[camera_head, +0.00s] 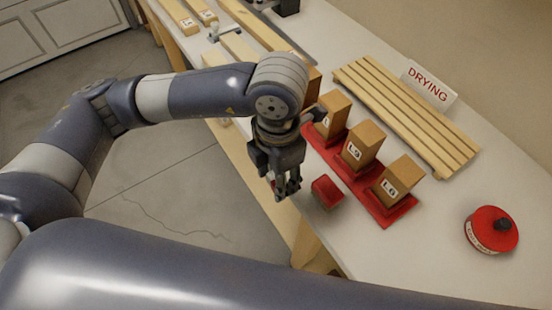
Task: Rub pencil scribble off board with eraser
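My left gripper (285,190) points down at the front edge of the bench, just left of a small red block (326,192). A gap shows between its dark fingers, but the view does not settle whether they are open or shut. A tiny red spot shows at the fingers; I cannot tell what it is. The red block lies apart on the bench top; I cannot tell whether it is the eraser. Pale wooden boards (260,27) lie at the far end, partly hidden by my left arm. I cannot make out a pencil scribble. My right gripper is out of view.
A red tray (372,200) holds upright wooden blocks (361,147) with number labels. Behind it are a slatted wooden rack (410,115) and a "DRYING" sign (429,84). A round red tin (491,230) stands at right. The bench between tin and tray is clear.

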